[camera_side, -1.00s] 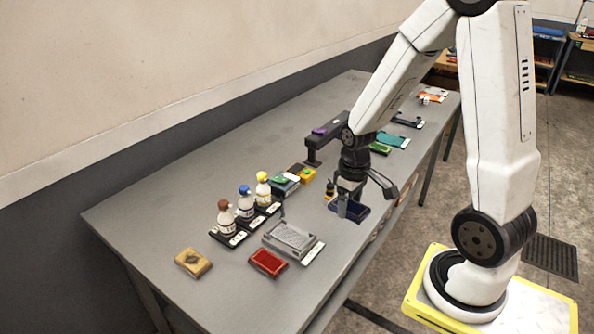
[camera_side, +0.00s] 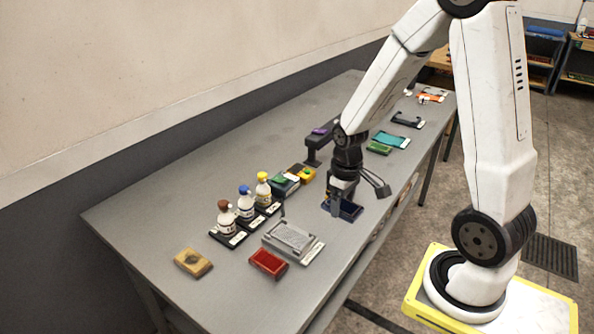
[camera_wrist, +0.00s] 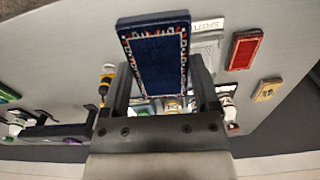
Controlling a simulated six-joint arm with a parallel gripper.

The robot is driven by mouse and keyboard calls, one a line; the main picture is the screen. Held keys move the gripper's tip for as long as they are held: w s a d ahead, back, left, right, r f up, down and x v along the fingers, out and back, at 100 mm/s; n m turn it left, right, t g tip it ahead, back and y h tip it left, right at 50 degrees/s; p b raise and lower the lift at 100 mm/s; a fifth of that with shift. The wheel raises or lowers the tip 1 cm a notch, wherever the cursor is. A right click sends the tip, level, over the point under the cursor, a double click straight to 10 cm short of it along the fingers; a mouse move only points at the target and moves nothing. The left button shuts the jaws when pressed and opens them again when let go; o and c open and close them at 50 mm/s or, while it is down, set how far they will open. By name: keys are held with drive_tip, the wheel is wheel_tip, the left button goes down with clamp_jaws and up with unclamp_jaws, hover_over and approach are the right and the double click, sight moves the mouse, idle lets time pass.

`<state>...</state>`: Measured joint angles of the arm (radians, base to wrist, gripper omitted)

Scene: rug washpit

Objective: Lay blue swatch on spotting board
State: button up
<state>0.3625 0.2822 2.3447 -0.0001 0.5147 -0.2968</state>
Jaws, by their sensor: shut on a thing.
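The blue swatch (camera_side: 351,210), dark blue with a patterned border, is between the jaws of my gripper (camera_side: 342,202). In the wrist view the swatch (camera_wrist: 158,55) stands out beyond the two fingers, its blue face showing. In the side view it is close to the table; the gap under it is hard to judge. The spotting board (camera_side: 291,236) is a grey ridged plate with a white label, to the left and nearer the camera. Its top looks empty. In the wrist view the board (camera_wrist: 208,45) is partly hidden behind the swatch.
A red swatch (camera_side: 268,262) lies beside the board, and a tan one (camera_side: 193,262) lies farther left. Several capped bottles (camera_side: 246,205) stand on black holders behind the board. A purple-topped black stand (camera_side: 320,138) rises behind my gripper. Green (camera_side: 379,148) and teal (camera_side: 391,139) pieces lie farther right.

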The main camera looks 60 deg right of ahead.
hover_over(290, 236)
wheel_tip(290, 236, down, 3)
drive_tip(key=shift+a+f+n, duration=0.1)
drive_tip(key=shift+n, duration=0.3)
drive_tip(key=shift+f, duration=0.25)
drive_tip(key=shift+f, duration=2.6)
drive_tip(key=shift+f, duration=0.5)
drive_tip(key=o, duration=1.1)
drive_tip(key=shift+r, duration=0.15)
